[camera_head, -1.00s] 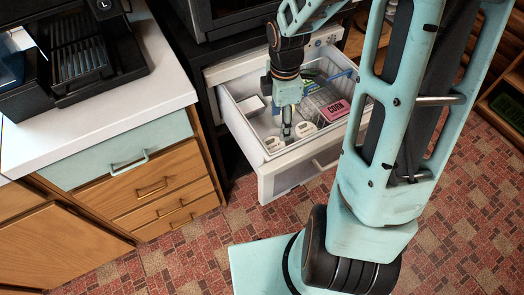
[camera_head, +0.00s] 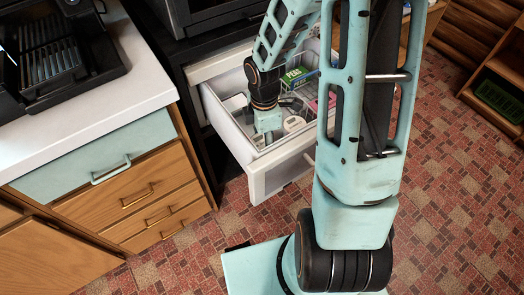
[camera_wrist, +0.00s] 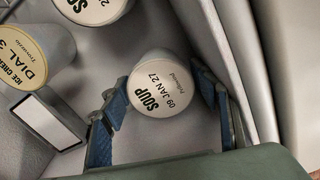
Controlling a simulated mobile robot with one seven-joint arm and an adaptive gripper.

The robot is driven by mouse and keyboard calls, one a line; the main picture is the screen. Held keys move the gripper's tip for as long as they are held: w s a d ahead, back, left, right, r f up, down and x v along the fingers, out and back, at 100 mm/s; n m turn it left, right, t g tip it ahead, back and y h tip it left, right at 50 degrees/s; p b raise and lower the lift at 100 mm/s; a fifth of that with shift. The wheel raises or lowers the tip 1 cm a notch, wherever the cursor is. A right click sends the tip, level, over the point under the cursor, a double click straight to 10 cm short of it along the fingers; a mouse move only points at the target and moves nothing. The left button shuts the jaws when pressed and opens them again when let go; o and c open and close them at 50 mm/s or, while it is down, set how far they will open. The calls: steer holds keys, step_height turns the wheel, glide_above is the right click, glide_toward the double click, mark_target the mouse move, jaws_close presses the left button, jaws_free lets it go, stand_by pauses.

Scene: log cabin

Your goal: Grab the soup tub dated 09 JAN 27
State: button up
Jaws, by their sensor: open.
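The soup tub (camera_wrist: 158,88) has a white round lid reading "SOUP 09 JAN 27" and shows in the wrist view. It stands upright in the pale drawer, near its wall. My gripper (camera_wrist: 162,93) is open, with one blue-padded finger on each side of this tub. I cannot tell whether the fingers touch it. In the head view my gripper (camera_head: 267,137) is down inside the front of the open drawer (camera_head: 222,121), its fingertips hidden. A white-lidded tub (camera_head: 293,123) shows just right of it there; its label is unreadable.
In the wrist view, another white-lidded tub (camera_wrist: 92,7), its label cut off, and an ice cream tub (camera_wrist: 22,60) stand at upper left. A green peas box (camera_head: 298,76) is farther back in the drawer.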

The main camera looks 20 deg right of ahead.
steer(key=shift+f, duration=0.2)
steer(key=c, duration=1)
steer(key=shift+r, duration=0.1)
steer(key=shift+c, duration=0.2)
